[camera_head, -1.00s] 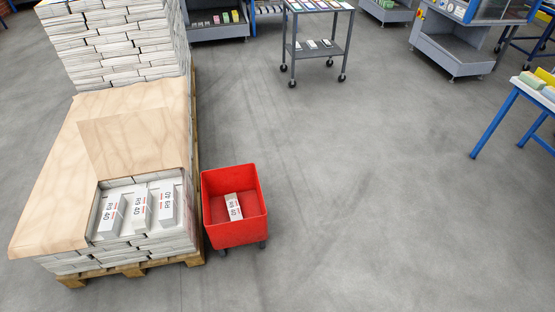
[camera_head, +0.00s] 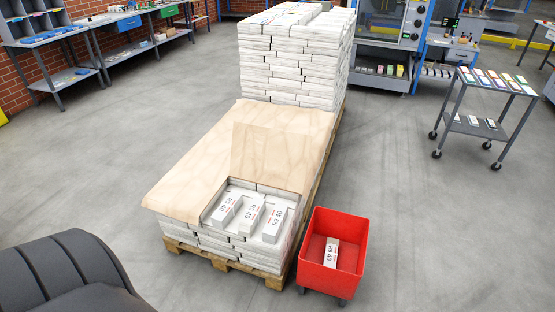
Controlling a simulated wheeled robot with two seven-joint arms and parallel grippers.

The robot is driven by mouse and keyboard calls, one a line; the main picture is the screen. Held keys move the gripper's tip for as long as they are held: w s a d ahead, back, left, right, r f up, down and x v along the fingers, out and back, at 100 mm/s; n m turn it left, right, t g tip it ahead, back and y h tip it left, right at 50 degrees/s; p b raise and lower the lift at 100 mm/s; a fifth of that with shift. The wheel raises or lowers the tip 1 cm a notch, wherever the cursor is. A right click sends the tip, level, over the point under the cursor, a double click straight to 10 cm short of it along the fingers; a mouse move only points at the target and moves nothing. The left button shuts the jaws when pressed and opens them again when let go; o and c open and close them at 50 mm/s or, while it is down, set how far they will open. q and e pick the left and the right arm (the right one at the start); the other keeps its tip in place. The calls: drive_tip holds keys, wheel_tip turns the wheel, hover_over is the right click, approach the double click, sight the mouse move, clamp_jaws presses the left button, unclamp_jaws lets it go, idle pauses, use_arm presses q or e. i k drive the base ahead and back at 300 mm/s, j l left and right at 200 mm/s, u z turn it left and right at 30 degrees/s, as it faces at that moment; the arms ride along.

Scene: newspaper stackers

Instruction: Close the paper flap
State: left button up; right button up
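The paper flap (camera_head: 271,160) is a tan piece of the brown paper sheet (camera_head: 190,178) that covers a low stack on a pallet (camera_head: 213,259). The flap is folded back and stands tilted up at the far side of the opening. Below it the front right corner of the stack is uncovered. Three white boxes with dark print (camera_head: 250,214) lie there on top of the newspaper bundles (camera_head: 257,255). Neither of my grippers shows. A dark rounded part at the lower left may be mine.
A red wheeled bin (camera_head: 316,278) with a white box (camera_head: 331,252) inside stands right beside the pallet. A tall newspaper stack (camera_head: 290,68) rises behind the paper. A grey cart (camera_head: 491,100) stands at the right.

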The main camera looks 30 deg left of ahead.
sight(269, 157)
drive_tip(key=i+l+z, duration=0.2)
drive_tip(key=z, duration=0.2)
drive_tip(key=i+z, duration=0.75)
drive_tip(key=i+l+z, duration=0.1)
drive_tip(key=i, duration=0.9)
drive_tip(key=i+j+u, duration=0.2)
drive_tip(key=i+u, duration=0.75)
drive_tip(key=i+l+u, duration=0.15)
drive_tip(key=i+u, duration=0.7)
drive_tip(key=i, duration=0.2)
drive_tip(key=i+l+u, duration=0.1)
drive_tip(key=i+u, duration=0.25)
drive_tip(key=i, duration=0.15)
drive_tip(key=i+l+u, duration=0.35)
drive_tip(key=i, duration=0.2)
drive_tip(key=i+u, duration=0.2)
drive_tip(key=u, duration=0.2)
drive_tip(key=i+l+u, duration=0.1)
drive_tip(key=i+u, duration=0.15)
drive_tip(key=u, duration=0.2)
drive_tip(key=i+l+u, duration=0.15)
drive_tip(key=u, duration=0.25)
drive_tip(key=i+l+u, duration=0.2)
drive_tip(key=u, duration=0.25)
drive_tip(key=i+l+u, duration=0.1)
drive_tip(key=l+u, duration=0.3)
drive_tip(key=i+j, duration=0.05)
drive_tip(key=j, duration=0.05)
